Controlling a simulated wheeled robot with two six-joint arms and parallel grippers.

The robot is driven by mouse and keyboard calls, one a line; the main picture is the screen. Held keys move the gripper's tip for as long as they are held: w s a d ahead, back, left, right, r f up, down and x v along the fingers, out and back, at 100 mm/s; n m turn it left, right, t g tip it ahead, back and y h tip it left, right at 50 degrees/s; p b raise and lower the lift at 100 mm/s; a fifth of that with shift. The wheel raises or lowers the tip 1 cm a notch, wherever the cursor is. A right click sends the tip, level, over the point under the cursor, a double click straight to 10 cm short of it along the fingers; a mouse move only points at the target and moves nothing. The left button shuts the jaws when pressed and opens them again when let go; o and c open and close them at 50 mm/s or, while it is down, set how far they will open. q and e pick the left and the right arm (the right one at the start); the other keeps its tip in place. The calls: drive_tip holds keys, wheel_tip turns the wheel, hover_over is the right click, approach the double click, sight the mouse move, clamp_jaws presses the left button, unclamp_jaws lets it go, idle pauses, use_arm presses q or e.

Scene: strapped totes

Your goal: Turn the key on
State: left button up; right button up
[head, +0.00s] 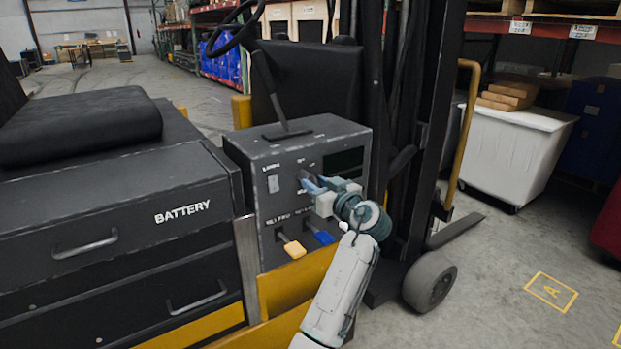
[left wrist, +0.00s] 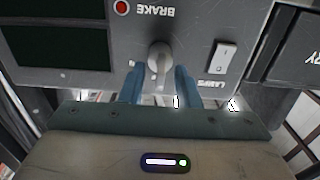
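The key (left wrist: 159,58) is a grey knob-like piece on the dark control panel (head: 272,212) of a forklift. In the left wrist view it stands out from the panel, between a lamps switch and a BRAKE label. My left gripper (left wrist: 159,80) has its two blue fingers on either side of the key, with a visible gap at each side. It is open and faces the panel. In the head view, my left gripper (head: 309,184) is at the upper part of the panel and mostly hides the key. My right gripper is not in view.
Below the key are a yellow lever (head: 292,247) and a blue lever (head: 320,235). A white rocker switch (left wrist: 223,56) and a red light (left wrist: 121,7) are near the key. A black battery box (head: 115,215) stands left; the forklift mast (head: 425,110) stands right.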

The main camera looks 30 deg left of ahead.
use_arm(q)
drive_tip(key=shift+a, duration=0.1)
drive_tip(key=shift+c, duration=1.1)
clamp_jaws()
